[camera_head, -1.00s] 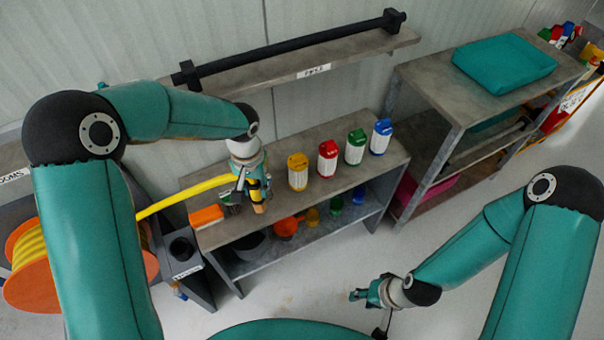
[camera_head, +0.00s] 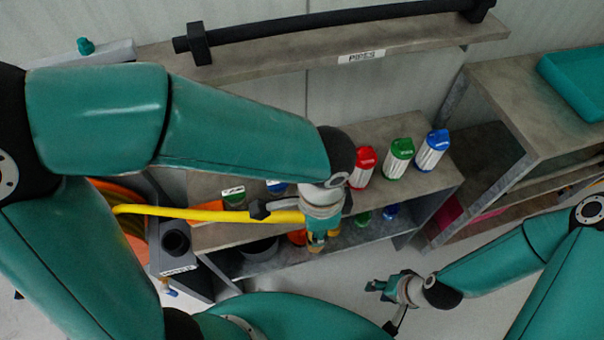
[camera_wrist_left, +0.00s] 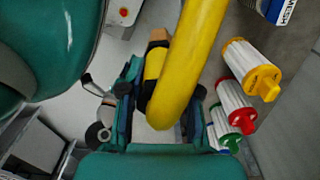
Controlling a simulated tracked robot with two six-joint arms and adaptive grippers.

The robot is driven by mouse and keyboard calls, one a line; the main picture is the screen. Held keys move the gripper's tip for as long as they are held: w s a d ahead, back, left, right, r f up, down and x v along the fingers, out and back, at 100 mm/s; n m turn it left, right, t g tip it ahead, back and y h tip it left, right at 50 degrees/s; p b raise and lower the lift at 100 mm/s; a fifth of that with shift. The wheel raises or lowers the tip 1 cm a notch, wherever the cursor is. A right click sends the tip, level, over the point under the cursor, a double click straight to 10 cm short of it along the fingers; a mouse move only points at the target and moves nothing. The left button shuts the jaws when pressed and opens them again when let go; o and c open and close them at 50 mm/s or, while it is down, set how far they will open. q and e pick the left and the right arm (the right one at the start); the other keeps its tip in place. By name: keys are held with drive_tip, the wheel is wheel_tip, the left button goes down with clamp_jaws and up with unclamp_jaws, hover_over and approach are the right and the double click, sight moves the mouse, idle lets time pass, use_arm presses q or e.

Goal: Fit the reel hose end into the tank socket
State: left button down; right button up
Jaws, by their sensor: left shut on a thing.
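In the left wrist view, the hose (camera_wrist_left: 190,60) curves down across the gripper (camera_wrist_left: 160,120). The gripper is shut on the hose end (camera_wrist_left: 155,70), which has a tan tip and a dark band. In the head view the gripper is above the front of the low bench. My right gripper (camera_head: 382,287) is open and empty over the floor. I cannot make out the tank socket for certain.
A dark box with a round opening (camera_head: 175,242) stands left of the bench (camera_head: 440,180). Red (camera_head: 363,167), green (camera_head: 398,160) and blue (camera_head: 432,150) canisters stand on the bench. A pipe shelf (camera_head: 420,38) is behind. The floor in front is clear.

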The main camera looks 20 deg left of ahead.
use_arm(q)
drive_tip(key=w+a+p, duration=0.2)
drive_tip(key=w+a, duration=0.5)
drive_tip(key=w, duration=0.4)
wheel_tip(320, 180, down, 7)
drive_tip(key=w+a+b, duration=0.1)
drive_tip(key=shift+w, duration=0.15)
drive_tip(key=shift+f, duration=0.2)
drive_tip(key=c, duration=0.8)
unclamp_jaws()
drive_tip(key=shift+r, duration=0.15)
